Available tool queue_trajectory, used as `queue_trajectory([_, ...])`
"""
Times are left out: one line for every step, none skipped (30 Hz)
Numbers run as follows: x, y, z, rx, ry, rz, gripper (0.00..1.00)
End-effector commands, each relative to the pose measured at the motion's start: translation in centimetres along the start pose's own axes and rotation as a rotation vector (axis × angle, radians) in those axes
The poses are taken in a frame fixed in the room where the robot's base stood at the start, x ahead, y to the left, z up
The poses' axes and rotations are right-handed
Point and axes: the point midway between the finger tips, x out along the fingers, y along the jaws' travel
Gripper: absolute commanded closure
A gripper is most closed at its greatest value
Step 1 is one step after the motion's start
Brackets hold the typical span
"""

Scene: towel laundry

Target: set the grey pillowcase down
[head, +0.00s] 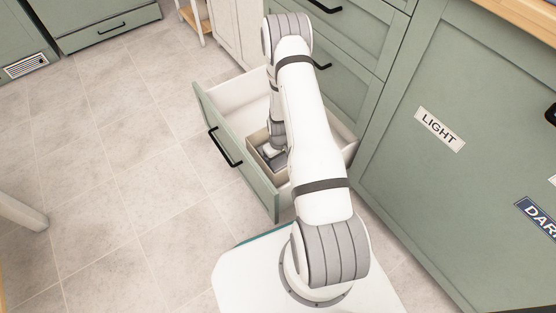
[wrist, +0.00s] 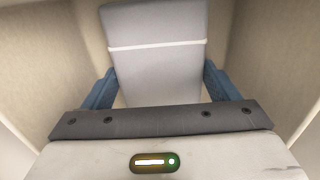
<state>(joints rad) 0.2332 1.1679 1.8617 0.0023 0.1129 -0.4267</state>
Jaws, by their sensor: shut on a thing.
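The grey pillowcase (wrist: 155,65) is a folded, flat grey bundle with a pale stripe across it. In the wrist view it lies between the two blue fingers of my gripper (wrist: 158,86), one at each side edge. My gripper is shut on it. Beige walls of a box (wrist: 40,60) rise on both sides in that view. In the head view my arm reaches down into the open drawer, and my gripper (head: 272,157) is inside the box there. The pillowcase cannot be made out in the head view. Whether it touches the box floor is hidden.
The open drawer (head: 236,148) has a green front with a black handle and white inside walls. A cabinet with a LIGHT label (head: 440,129) and a dark-blue label (head: 541,220) stands at the right. The tiled floor (head: 110,150) at the left is clear.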

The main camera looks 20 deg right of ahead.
Motion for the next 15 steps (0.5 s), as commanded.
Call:
queue_trajectory([-0.16,0.02,-0.08,0.0,0.002,0.001,0.44])
queue_trajectory([-0.18,0.02,-0.08,0.0,0.002,0.001,0.44])
queue_trajectory([-0.19,0.01,-0.07,0.0,0.001,0.001,0.44])
queue_trajectory([-0.19,0.01,-0.07,0.0,0.001,0.001,0.44])
queue_trajectory([-0.17,0.0,-0.06,0.0,0.001,0.001,0.44])
queue_trajectory([-0.07,0.0,-0.06,-0.001,0.001,0.0,0.44])
queue_trajectory([0.05,-0.01,-0.06,-0.001,0.001,0.0,0.44])
queue_trajectory([0.18,-0.01,-0.05,-0.001,0.001,0.0,0.44])
queue_trajectory([0.21,-0.02,-0.05,-0.001,0.001,0.0,0.18])
queue_trajectory([0.11,-0.02,-0.06,-0.001,0.001,0.0,0.15])
queue_trajectory([0.1,-0.02,-0.06,-0.001,0.001,0.0,0.13])
queue_trajectory([0.1,-0.02,-0.06,-0.001,0.001,0.0,0.1])
queue_trajectory([0.1,-0.02,-0.06,-0.001,0.001,0.0,0.07])
queue_trajectory([0.09,-0.03,-0.06,-0.001,0.001,0.0,0.05])
queue_trajectory([0.09,-0.03,-0.06,-0.001,0.001,0.0,0.02])
